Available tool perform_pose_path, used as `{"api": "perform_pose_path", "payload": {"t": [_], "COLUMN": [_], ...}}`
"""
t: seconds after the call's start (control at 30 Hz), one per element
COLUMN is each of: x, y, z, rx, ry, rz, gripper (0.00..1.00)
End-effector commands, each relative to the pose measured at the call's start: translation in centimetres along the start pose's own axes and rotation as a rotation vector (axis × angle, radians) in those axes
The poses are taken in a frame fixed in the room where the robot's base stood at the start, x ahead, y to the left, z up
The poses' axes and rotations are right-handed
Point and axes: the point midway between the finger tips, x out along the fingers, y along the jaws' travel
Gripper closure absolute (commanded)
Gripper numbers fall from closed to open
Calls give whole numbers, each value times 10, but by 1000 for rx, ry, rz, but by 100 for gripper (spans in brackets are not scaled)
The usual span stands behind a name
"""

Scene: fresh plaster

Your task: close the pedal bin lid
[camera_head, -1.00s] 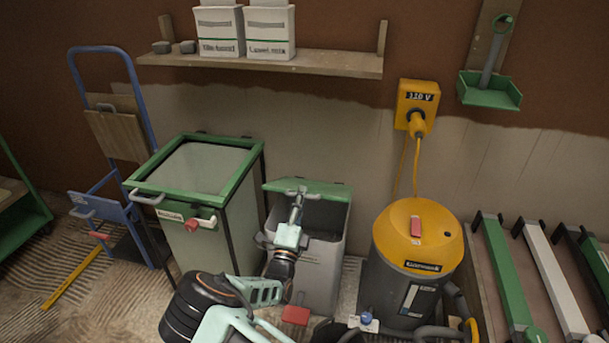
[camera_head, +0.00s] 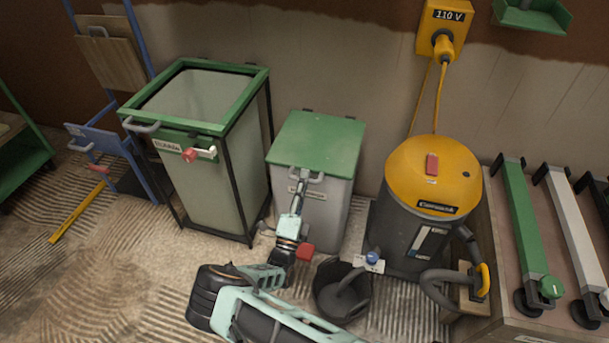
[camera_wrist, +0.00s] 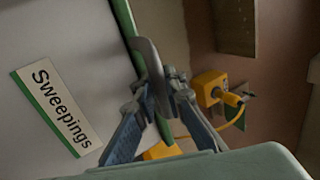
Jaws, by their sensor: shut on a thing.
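The pedal bin (camera_head: 327,215) is a grey box with a green lid (camera_head: 318,140). The lid lies flat across the bin's top and looks down on the rim. A grey handle (camera_head: 316,178) sits at the lid's front edge. My gripper (camera_head: 299,185) is at this handle. In the wrist view, my gripper's fingers (camera_wrist: 160,84) are shut on the curved handle (camera_wrist: 147,58), beside the green lid edge (camera_wrist: 127,22). A "Sweepings" label (camera_wrist: 56,110) shows on the bin's front there. A red pedal (camera_head: 306,251) is at the bin's foot, beside my arm.
A tall green-framed bin (camera_head: 215,160) stands close on the left. A yellow-topped vacuum (camera_head: 425,205) stands close on the right, with a dark bucket-like container (camera_head: 330,300) before it. A blue trolley (camera_head: 105,150) is farther left. Some floor at the left front is clear.

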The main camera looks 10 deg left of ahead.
Motion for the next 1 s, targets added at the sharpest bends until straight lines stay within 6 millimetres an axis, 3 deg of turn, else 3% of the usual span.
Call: {"api": "perform_pose_path", "payload": {"t": [0.47,0.5,0.57,1.0], "x": [-6,-6,-6,-11], "y": [8,8,8,6], "z": [1,1,1,1], "rx": [1,1,2,0], "ry": [-3,-3,-3,-3], "rz": [3,3,4,-1], "gripper": [100,89,82,82]}}
